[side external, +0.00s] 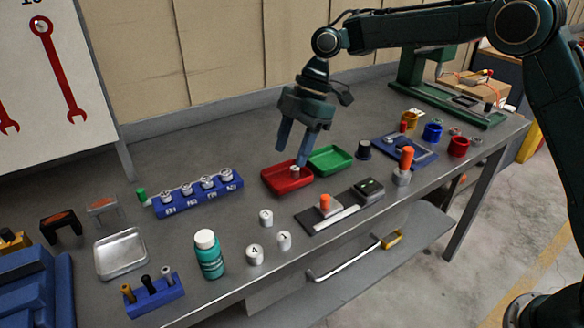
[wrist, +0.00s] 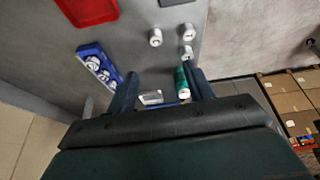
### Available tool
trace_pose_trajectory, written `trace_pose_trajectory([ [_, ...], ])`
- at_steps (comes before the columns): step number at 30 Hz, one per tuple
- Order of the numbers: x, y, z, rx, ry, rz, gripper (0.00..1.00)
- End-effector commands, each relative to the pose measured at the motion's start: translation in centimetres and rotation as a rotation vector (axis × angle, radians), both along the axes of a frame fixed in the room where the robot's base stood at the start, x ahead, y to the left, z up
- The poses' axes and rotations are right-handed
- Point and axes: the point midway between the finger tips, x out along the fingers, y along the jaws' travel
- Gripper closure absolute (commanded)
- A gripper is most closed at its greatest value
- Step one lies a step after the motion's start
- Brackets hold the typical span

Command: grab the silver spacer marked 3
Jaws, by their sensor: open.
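Three loose silver spacers stand on the grey bench: a rear one (side external: 266,218), a front one that seems marked 4 (side external: 255,256), and a right one (side external: 284,241). The marks on the rear and right ones are too small to read surely. The wrist view also shows three spacers, at its top: the left one (wrist: 155,38), the upper right one (wrist: 189,34) and the lower right one (wrist: 187,53). My gripper (side external: 291,156) is open, pointing down above the red tray (side external: 272,188), behind and apart from the loose spacers. No spacer shows between its fingers (wrist: 163,80).
A blue rack (side external: 167,207) holds several silver pieces, left of the spacers. A teal bottle (side external: 209,259) stands close on their left. A dark fixture with an orange knob (side external: 325,202) lies to their right. A green tray (side external: 330,160) sits beside the red tray.

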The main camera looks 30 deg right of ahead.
Motion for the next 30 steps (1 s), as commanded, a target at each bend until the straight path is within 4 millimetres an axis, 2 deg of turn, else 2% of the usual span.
trace_pose_trajectory([
  [1, 0.4, 0.3, -0.8, 0.003, 0.002, 0.027, 0.48],
  [6, 0.9, 0.8, -2.0, 0.011, 0.0, 0.084, 0.48],
  [14, 1.0, 0.9, -2.2, 0.012, 0.001, 0.093, 0.48],
  [19, 0.9, 1.4, -3.2, 0.013, 0.003, 0.094, 0.48],
  [30, 0.6, 3.3, -8.0, 0.011, 0.003, 0.093, 0.48],
])
